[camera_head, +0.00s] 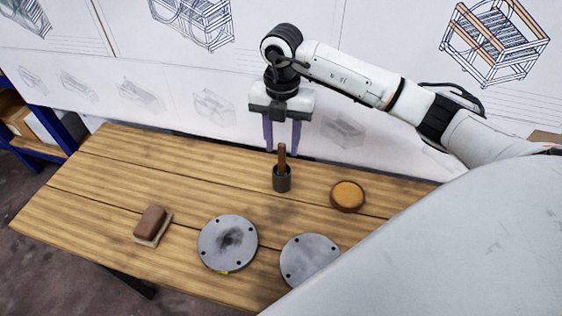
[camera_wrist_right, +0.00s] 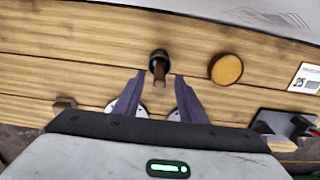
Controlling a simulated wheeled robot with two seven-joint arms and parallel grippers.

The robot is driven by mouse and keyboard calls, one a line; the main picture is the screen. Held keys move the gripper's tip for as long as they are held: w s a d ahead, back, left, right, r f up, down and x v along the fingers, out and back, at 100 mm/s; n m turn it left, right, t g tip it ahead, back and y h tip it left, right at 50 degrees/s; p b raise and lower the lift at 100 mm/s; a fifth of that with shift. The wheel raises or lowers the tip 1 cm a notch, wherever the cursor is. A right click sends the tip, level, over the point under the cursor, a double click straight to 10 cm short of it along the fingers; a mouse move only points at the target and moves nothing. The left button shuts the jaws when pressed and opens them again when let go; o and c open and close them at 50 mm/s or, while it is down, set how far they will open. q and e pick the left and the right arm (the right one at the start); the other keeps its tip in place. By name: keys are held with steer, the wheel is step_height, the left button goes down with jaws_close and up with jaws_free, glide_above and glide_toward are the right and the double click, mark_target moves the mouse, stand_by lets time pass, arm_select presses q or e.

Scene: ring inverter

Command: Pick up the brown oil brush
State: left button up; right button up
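The brown oil brush (camera_head: 282,158) stands upright in a small dark cup (camera_head: 282,181) on the wooden table, its handle pointing up. In the right wrist view the brush (camera_wrist_right: 159,72) shows just beyond the fingertips, with the dark cup around it. My right gripper (camera_head: 282,150) is open and empty, its two purple fingers apart, above and behind the brush in the head view. In the right wrist view the gripper's fingers (camera_wrist_right: 160,77) stand to either side of the brush's line. What the fingertips' exact height is above the brush, I cannot tell. My left gripper is not in view.
A round orange-brown dish (camera_head: 347,196) sits right of the cup. Two grey round flanges (camera_head: 228,243) (camera_head: 309,259) lie at the front. A brown block brush (camera_head: 151,222) lies at the left. A white wall with drawings stands behind the wooden table (camera_head: 100,185).

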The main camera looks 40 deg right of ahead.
mark_target(282, 173)
steer(key=shift+f+p, duration=0.4)
steer(key=shift+f, duration=2.35)
jaws_close()
